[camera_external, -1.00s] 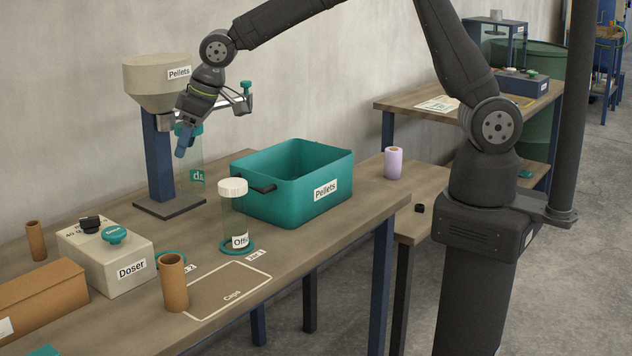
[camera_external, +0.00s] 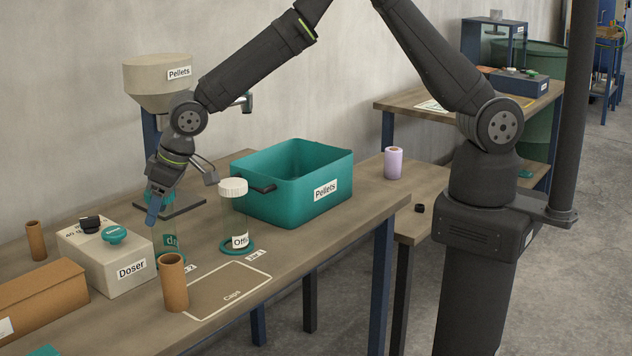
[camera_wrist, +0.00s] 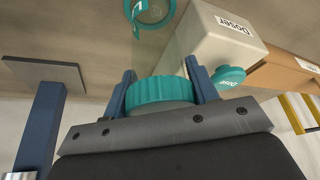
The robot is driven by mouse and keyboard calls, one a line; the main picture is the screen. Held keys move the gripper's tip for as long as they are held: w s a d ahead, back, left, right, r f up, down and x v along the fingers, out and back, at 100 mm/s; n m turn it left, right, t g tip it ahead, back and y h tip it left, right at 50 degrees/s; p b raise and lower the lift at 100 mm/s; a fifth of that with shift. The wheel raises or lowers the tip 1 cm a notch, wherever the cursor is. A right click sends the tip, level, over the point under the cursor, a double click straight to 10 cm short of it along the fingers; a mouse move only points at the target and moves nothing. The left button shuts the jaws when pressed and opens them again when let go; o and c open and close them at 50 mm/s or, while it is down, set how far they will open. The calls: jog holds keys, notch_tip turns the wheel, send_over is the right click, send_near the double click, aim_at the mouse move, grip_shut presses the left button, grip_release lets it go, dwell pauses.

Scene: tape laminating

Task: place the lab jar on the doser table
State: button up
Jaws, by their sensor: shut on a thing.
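My gripper (camera_external: 153,207) is shut on the teal-lidded lab jar (camera_external: 169,232), a clear jar with a teal label. It holds the jar roughly upright at the lid, just right of the Doser box. In the wrist view, the blue fingers of my gripper (camera_wrist: 163,85) close around the teal lid (camera_wrist: 160,92). The jar is over or near the Jar 2 spot of the doser table (camera_external: 300,230). The brown tube partly hides its base, so I cannot tell whether it touches the table.
The white-lidded jar (camera_external: 234,213) stands in a teal ring to the right. The Doser box (camera_external: 110,262) is left, a brown tube (camera_external: 173,283) in front. The teal Pellets bin (camera_external: 300,192) and pellet hopper (camera_external: 158,85) stand behind. The outlined Caps area (camera_external: 245,278) is clear.

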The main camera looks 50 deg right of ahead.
jog(key=shift+f, duration=0.45)
jog(key=shift+f, duration=0.15)
jog(key=o, duration=1.2)
jog(key=shift+o, duration=0.2)
jog(key=v, duration=1.2)
